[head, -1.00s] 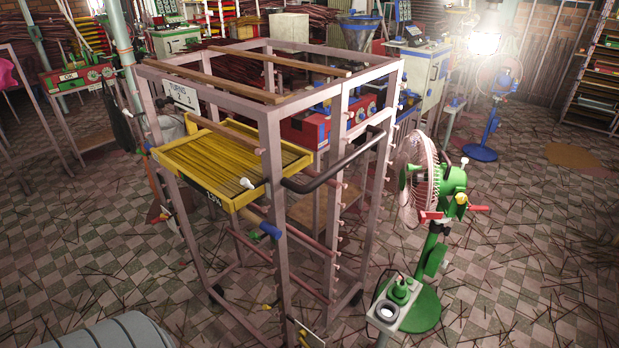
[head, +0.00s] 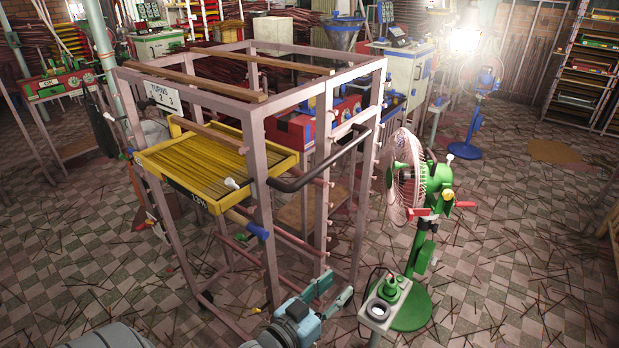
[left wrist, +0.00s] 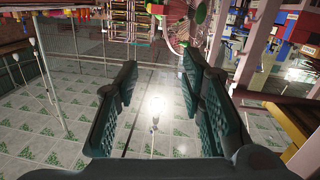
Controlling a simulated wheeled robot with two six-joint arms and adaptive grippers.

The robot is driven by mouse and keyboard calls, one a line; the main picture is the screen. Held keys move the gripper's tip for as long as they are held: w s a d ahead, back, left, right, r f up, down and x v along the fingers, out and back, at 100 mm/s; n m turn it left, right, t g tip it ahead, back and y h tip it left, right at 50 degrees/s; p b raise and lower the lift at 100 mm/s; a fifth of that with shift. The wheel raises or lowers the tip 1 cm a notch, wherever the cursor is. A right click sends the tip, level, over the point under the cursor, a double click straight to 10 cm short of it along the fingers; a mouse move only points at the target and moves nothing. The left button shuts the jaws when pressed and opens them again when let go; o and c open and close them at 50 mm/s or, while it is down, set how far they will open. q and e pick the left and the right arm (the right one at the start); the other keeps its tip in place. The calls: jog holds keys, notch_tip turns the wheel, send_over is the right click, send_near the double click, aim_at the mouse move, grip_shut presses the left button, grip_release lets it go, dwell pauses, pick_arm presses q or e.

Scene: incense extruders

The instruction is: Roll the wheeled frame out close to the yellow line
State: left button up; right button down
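The wheeled frame (head: 258,130) is a tall pinkish metal rack standing upright on the checkered floor, left of centre in the head view. A black handle bar (head: 322,166) sticks out on its right side. It carries a yellow slatted tray (head: 205,160). My left gripper (head: 333,290) is low in front of the frame, below the handle bar and apart from it. In the left wrist view its two dark fingers (left wrist: 160,62) stand wide apart with nothing between them. My right gripper is not in view. I cannot make out a yellow line on the floor.
Machines and a red-blue extruder (head: 292,128) are behind. The floor at right is open, littered with thin sticks.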

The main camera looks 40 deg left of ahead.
pick_arm(q)
jog(key=a+r+n+t+y, duration=0.3)
jog(key=a+r+t, duration=0.3)
jog(key=r, duration=0.1)
jog(key=n+t+y, duration=0.2)
jog(key=t+y, duration=0.1)
jog(key=y, duration=0.2)
send_near(309, 177)
jog(key=shift+h, duration=0.4)
jog(key=x, duration=0.3)
jog(key=p+x, duration=0.1)
jog(key=x, duration=0.2)
jog(key=a+f+p+x, duration=0.1)
jog(key=x, duration=0.3)
jog(key=shift+w+r, duration=0.15)
jog(key=shift+w, duration=0.25)
jog(key=shift+c, duration=0.5)
grip_shut()
